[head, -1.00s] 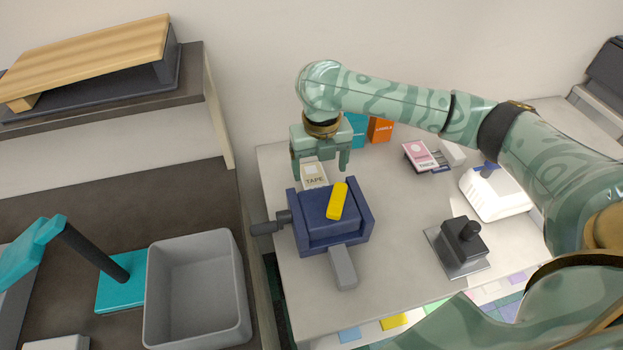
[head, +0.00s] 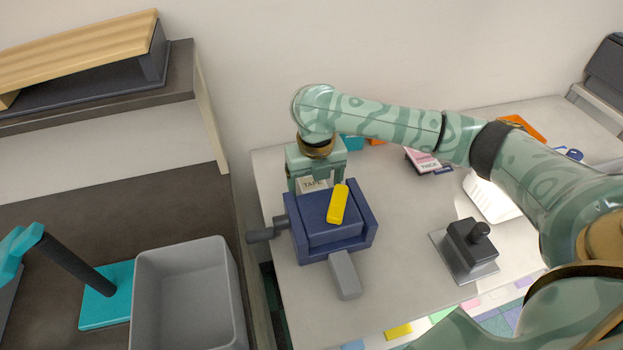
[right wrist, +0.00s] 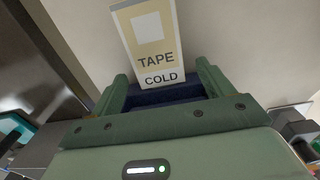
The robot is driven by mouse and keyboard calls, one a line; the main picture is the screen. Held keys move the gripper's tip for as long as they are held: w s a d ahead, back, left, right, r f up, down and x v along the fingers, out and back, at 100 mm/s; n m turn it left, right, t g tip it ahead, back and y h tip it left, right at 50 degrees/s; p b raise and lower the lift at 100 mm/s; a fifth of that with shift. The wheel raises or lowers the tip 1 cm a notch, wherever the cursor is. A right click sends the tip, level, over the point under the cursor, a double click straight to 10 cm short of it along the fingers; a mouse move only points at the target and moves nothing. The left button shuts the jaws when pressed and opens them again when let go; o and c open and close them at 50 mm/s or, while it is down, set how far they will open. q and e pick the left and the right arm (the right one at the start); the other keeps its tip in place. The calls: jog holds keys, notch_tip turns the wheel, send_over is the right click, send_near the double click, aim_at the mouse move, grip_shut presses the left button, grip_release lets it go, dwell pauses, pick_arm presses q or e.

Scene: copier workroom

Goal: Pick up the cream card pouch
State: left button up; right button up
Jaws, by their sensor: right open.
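The cream card pouch, lettered TAPE, stands behind the blue press; its top (head: 313,184) shows in the head view. In the right wrist view the pouch (right wrist: 150,42) stands upright between the two fingers, lettered TAPE and COLD. My right gripper (right wrist: 163,85) is open, one finger on each side of the pouch; I cannot tell whether either touches it. In the head view its palm is just above and behind the pouch, and its fingertips are mostly hidden by the press. My left gripper is not in view.
The blue press (head: 310,240) with a yellow piece (head: 338,204) on top stands close in front of the pouch. A black stamp-like device (head: 468,245) is at right. A grey bin (head: 190,250) stands on the dark counter at left. The table's middle is clear.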

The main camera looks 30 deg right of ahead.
jog(key=shift+f, duration=0.1)
dwell(0.3)
jog(key=c, duration=1.1)
jog(key=shift+o, duration=0.2)
